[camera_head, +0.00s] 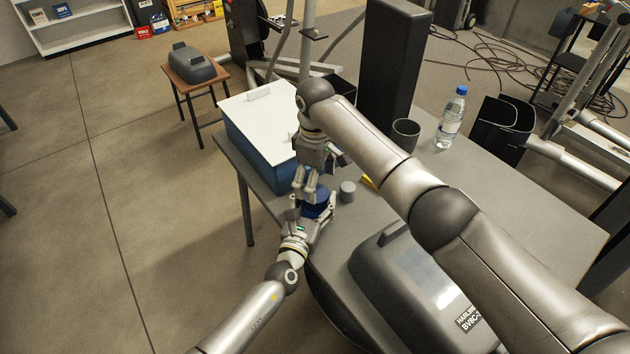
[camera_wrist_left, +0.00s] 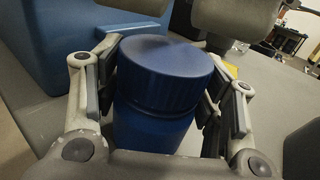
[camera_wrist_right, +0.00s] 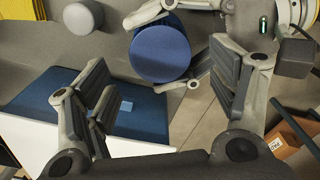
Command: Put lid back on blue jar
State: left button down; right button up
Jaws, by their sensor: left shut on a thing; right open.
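The blue jar (camera_wrist_left: 150,128) stands upright between the fingers of my left gripper (camera_head: 316,207), which is shut on its body; the jar also shows in the head view (camera_head: 318,210). The round blue lid (camera_wrist_left: 166,68) sits on top of the jar and looks level. Its flat top shows in the right wrist view (camera_wrist_right: 160,50). My right gripper (camera_wrist_right: 160,92) is open and empty, with its fingers pointing down close to the jar. In the head view the right gripper (camera_head: 307,188) partly hides the jar.
A blue box with a white top (camera_head: 255,112) stands close behind the jar. A small grey cylinder (camera_head: 347,191) is just right of the jar. A large grey case (camera_head: 400,290), a dark cup (camera_head: 406,133) and a water bottle (camera_head: 450,118) stand on the grey table (camera_head: 510,225).

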aim_at(315, 206)
jog(key=shift+r, duration=0.1)
jog(key=shift+c, duration=1)
jog(key=shift+a+r+n, duration=0.15)
jog(key=shift+r+n, duration=0.6)
jog(key=shift+n, duration=0.05)
jog(key=shift+r+n, duration=0.9)
jog(key=shift+f, duration=4.05)
